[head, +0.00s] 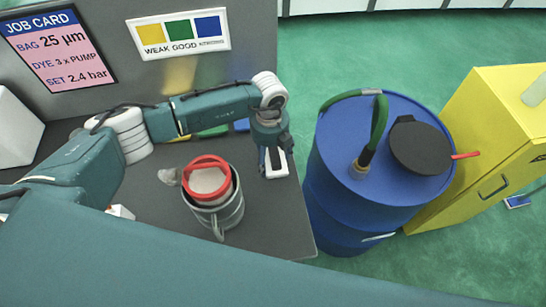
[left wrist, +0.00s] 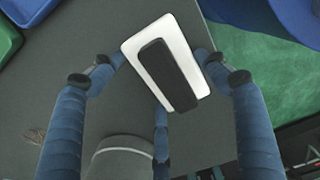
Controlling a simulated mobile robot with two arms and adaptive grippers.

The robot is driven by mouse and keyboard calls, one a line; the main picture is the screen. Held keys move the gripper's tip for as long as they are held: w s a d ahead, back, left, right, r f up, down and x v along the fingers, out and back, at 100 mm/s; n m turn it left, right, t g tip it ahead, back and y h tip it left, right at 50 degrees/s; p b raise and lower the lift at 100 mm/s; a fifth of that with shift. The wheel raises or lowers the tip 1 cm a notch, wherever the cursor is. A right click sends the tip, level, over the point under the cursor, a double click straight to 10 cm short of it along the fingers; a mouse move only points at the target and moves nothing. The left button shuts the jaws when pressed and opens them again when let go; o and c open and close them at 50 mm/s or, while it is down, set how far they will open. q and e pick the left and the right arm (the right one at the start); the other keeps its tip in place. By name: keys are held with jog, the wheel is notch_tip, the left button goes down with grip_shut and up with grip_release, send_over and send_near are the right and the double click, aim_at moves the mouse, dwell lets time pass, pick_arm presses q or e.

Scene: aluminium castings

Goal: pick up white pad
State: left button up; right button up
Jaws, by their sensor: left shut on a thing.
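The white pad (head: 283,165) has a black strip along its top. It is at the right side of the grey table in the head view. My left gripper (head: 273,150) comes down on it from above. In the left wrist view the white pad (left wrist: 137,53) sits between the fingers of my left gripper (left wrist: 160,68), which are shut on its edges. I cannot tell whether the pad touches the table. My right gripper is not in view.
A metal mug with a red-rimmed insert (head: 207,163) stands left of the pad on the table (head: 262,225). A blue drum (head: 340,215) with a green hose stands close beyond the table's right edge, beside a yellow cabinet (head: 485,120). Coloured trays (head: 213,131) lie behind my left arm.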

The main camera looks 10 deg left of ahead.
aim_at(270, 154)
pick_arm(q)
jog(key=shift+r, duration=0.1)
jog(key=shift+r, duration=0.5)
notch_tip(270, 154, up, 19)
jog(key=b, duration=0.6)
jog(key=o, duration=0.5)
jog(key=c, duration=0.3)
jog(key=shift+f, duration=0.1)
jog(key=shift+c, duration=0.2)
